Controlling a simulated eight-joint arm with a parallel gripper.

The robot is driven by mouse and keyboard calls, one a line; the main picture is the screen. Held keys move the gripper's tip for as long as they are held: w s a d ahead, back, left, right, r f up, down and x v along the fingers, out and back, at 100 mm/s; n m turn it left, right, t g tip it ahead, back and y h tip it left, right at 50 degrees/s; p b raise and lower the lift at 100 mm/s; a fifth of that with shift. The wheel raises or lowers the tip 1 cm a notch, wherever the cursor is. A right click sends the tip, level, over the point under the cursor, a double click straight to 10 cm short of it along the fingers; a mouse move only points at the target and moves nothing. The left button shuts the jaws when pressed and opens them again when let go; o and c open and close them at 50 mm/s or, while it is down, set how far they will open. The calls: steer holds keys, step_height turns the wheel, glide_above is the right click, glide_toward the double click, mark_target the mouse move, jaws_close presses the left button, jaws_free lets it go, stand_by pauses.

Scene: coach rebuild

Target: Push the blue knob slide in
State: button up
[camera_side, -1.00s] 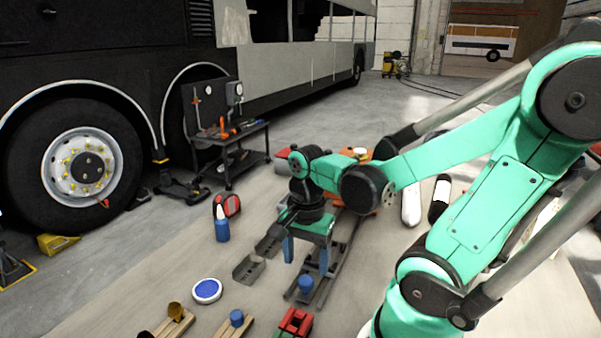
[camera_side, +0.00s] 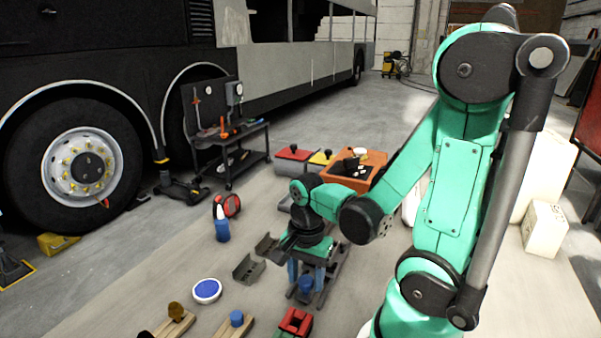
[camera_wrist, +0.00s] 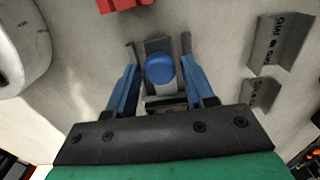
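The blue knob (camera_side: 306,285) stands on its grey slide at the near end of a dark rail track (camera_side: 335,270) on the work surface. The round blue knob top also shows in the wrist view (camera_wrist: 160,69), with the grey slide under it. My gripper (camera_side: 306,276) points down over the near part of the track. In the wrist view its blue fingers (camera_wrist: 160,78) are spread wide, one on each side of the knob, with gaps between. It holds nothing. Whether the fingertips reach down to the knob's height is hard to tell. The arm hides the far part of the track.
Grey angled brackets (camera_side: 249,268) lie left of the track. A red block (camera_side: 296,321) stands near it. Another blue knob (camera_side: 237,318) sits on a wooden base, and a blue-topped disc (camera_side: 207,290) lies farther left. An orange box (camera_side: 352,168) stands behind.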

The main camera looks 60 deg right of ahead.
jaws_close()
stand_by(1.2)
